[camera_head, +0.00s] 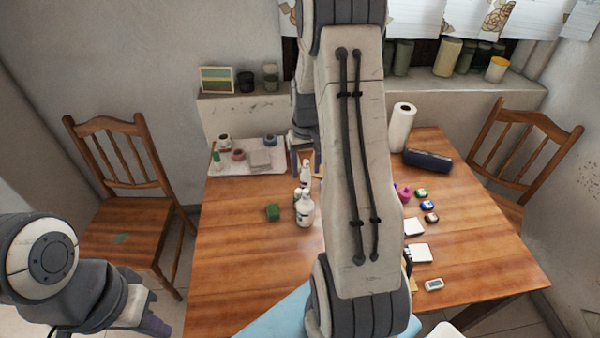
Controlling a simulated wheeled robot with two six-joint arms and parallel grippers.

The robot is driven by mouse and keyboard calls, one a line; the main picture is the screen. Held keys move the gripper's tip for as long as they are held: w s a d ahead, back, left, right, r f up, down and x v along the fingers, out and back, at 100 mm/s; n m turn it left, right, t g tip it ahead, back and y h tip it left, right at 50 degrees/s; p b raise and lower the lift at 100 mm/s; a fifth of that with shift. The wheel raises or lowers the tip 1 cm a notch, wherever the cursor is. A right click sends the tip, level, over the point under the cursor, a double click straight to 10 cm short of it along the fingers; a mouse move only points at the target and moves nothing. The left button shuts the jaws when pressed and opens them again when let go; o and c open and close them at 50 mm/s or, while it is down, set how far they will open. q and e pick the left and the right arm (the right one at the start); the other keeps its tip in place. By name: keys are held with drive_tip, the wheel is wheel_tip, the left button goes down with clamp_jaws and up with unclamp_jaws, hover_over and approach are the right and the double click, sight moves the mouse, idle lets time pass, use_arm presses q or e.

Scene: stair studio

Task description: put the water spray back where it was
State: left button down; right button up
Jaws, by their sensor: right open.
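Two white bottles stand upright on the wooden table, left of my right arm. I cannot tell for sure which is the water spray. My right gripper (301,155) points down behind the bottles, open, partly hidden by my own arm; no object shows held in it. My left gripper (152,325) is low at the left, off the table, and its jaws are not clear.
A white tray (219,165) with small jars lies at the back left. A paper roll (401,127), dark case (428,160) and small pots are on the right. Chairs flank the table. My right arm hides the table's middle.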

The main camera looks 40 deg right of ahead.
drive_tip(key=s+a+r+n, duration=0.1)
drive_tip(key=a+r+n, duration=0.25)
drive_tip(key=a, duration=0.75)
drive_tip(key=s+a+r+n, duration=0.2)
drive_tip(key=a+r, duration=0.3)
drive_tip(key=a, duration=0.5)
drive_tip(key=s+a+r+n, duration=0.2)
drive_tip(key=s+a, duration=0.4)
drive_tip(key=s, duration=0.3)
drive_tip(key=s+a+r+n+y, duration=0.1)
drive_tip(key=s+a+n, duration=0.3)
drive_tip(key=s+a, duration=0.3)
drive_tip(key=shift+s+r, duration=0.35)
drive_tip(key=shift+s, duration=0.85)
